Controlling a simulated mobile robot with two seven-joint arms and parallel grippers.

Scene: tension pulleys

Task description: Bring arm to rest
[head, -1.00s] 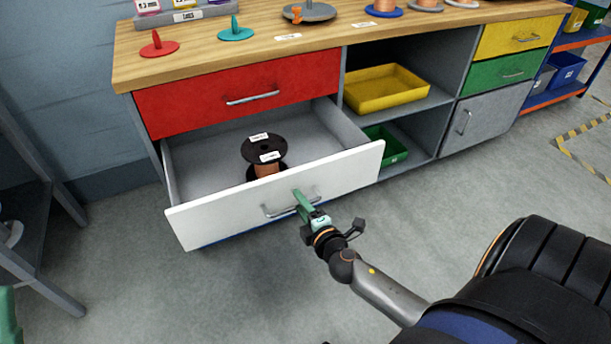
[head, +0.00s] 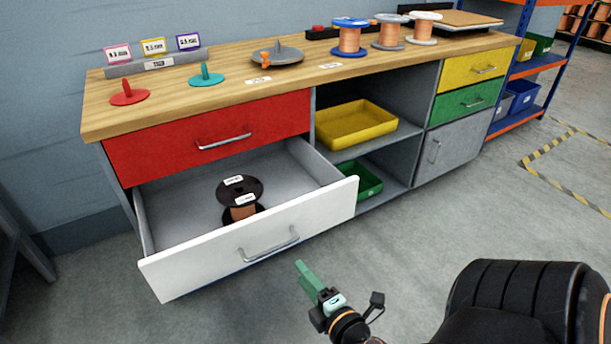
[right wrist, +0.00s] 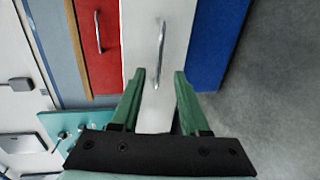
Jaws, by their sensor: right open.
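My right gripper (head: 309,283) is in front of the workbench, a little right of and below the handle (head: 269,246) of the white drawer (head: 225,257). It is clear of the handle. In the right wrist view its two green fingers (right wrist: 159,82) are apart with nothing between them, and the handle (right wrist: 160,54) lies beyond the tips. The white drawer is pulled out, and a black spool with copper wire (head: 242,208) stands inside it. My left gripper is not in view.
The red drawer (head: 210,137) above is shut. A yellow bin (head: 356,125) and a green bin (head: 362,182) sit in open shelves. Several spools stand on the wooden top (head: 225,90). The grey floor (head: 410,245) in front is free.

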